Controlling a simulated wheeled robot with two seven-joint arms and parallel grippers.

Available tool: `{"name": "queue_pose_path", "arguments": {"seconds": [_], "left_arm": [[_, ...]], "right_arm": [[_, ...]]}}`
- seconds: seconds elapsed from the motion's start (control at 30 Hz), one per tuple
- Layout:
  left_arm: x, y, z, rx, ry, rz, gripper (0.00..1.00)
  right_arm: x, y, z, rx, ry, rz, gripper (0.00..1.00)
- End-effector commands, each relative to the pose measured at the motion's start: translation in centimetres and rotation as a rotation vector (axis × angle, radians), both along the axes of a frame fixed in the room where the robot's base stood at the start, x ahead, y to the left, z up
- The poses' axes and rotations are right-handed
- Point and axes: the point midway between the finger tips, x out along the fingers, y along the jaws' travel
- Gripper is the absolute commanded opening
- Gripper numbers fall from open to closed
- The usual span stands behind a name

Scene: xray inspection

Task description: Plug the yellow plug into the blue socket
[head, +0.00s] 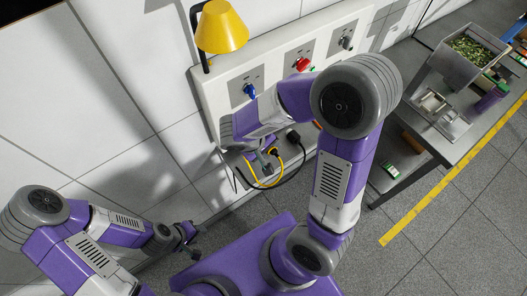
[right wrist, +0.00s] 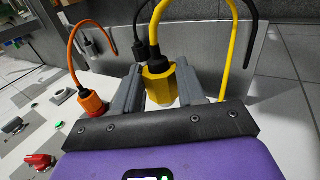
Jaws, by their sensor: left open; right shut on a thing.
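The yellow plug (right wrist: 158,84) is between the fingers of my right gripper (right wrist: 160,92) in the right wrist view, with its cable rising behind it. In the head view this gripper (head: 264,162) is low in front of the wall panel, by a yellow cable (head: 273,180), partly hidden by my arm. A blue knob-like fitting (head: 250,91) is on the panel's left plate, above that gripper. I cannot make out a blue socket opening. My left gripper (head: 190,236) is open and empty, low at the left, away from the panel.
An orange plug (right wrist: 91,102) and a black plug (right wrist: 90,46) are left of the yellow plug. A red knob (head: 302,64) and a dark knob (head: 346,42) are further along the panel. A yellow lamp (head: 222,28) juts out above. A table (head: 450,151) stands right.

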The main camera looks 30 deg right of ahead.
Motion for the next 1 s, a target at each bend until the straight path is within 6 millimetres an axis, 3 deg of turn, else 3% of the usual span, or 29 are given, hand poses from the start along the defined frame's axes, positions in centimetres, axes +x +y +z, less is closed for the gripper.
{"name": "queue_pose_path", "arguments": {"seconds": [0.23, 0.7, 1.0], "left_arm": [[0.0, 0.0, -1.0, 0.0, 0.0, 0.0, 0.43], [0.0, 0.0, -1.8, 0.0, -0.001, 0.0, 0.43], [0.0, 0.0, -2.0, 0.0, 0.0, 0.0, 0.43]], "right_arm": [[-0.8, -0.4, 1.7, -0.097, -0.007, -0.007, 0.03], [-0.8, -0.4, 1.6, -0.1, -0.01, -0.009, 0.03], [2.4, -0.1, 1.7, -0.099, -0.009, -0.009, 0.03]]}}
